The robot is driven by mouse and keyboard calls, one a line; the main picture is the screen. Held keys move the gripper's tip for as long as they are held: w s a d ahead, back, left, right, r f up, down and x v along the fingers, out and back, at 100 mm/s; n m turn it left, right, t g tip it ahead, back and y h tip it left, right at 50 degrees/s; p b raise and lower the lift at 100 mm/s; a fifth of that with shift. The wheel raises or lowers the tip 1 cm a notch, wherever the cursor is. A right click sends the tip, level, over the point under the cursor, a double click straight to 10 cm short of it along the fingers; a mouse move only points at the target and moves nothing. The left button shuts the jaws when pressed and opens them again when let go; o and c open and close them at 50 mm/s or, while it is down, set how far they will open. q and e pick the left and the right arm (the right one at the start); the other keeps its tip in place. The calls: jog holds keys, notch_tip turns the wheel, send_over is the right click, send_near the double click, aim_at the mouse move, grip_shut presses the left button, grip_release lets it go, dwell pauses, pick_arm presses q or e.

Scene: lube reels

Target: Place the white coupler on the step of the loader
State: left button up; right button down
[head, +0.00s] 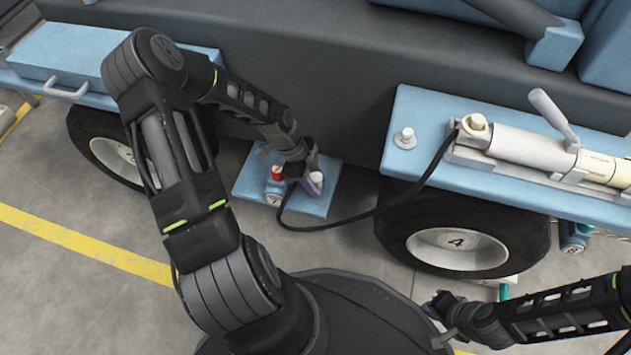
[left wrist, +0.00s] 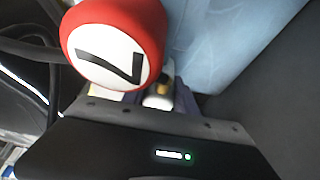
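The loader's step (head: 244,187) is a small light-blue plate low between the wheels. My left gripper (head: 314,184) is just over its right half, pointing down. The white coupler (head: 317,178) is between its purple fingers, and also shows between them in the left wrist view (left wrist: 158,98). The fingers look closed on it; they hide most of it, and I cannot tell whether it touches the step. A black hose (head: 348,219) runs from the pump to this spot. My right gripper (head: 436,309) is at the lower right, away from the step; its opening is unclear.
A red-topped fitting (head: 277,172) stands on the step beside my left gripper; its red cap with a black mark fills the upper left wrist view (left wrist: 115,42). A white-grey pump (head: 520,145) and a small white knob (head: 405,137) are on the right blue shelf. A wheel (head: 460,245) is below.

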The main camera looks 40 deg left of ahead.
pick_arm(q)
jog(key=o, duration=0.4)
jog(key=shift+c, duration=0.2)
jog(key=shift+r, duration=0.1)
jog(key=p+v, duration=0.6)
jog(key=v, duration=0.6)
jog(key=shift+p, duration=0.3)
jog(key=shift+r, duration=0.1)
